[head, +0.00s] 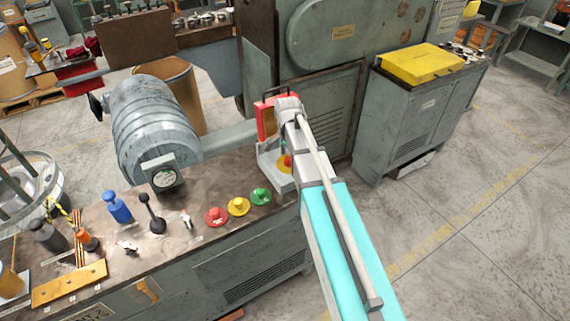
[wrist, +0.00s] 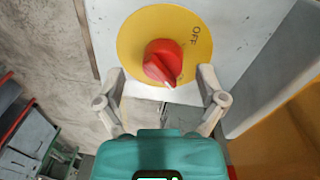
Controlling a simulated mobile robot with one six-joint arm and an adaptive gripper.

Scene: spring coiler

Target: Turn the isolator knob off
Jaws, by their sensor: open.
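The isolator knob (wrist: 160,63) is red and sits on a round yellow plate (wrist: 134,40) in the wrist view. Its white pointer mark faces down and slightly right, away from the word OFF at the plate's upper right. My gripper (wrist: 161,76) is open, one finger to the lower left of the knob and one to the lower right. The fingers look apart from the knob and nothing is between them. In the head view the red knob (head: 287,161) shows low beside my arm, which hides part of it.
Red (head: 215,217), yellow (head: 238,206) and green (head: 261,196) buttons stand on the bench top (head: 205,185) left of my arm. A levered stick (head: 152,214) and a blue-topped piece (head: 118,207) stand further left. A grey cabinet (head: 400,115) is behind right.

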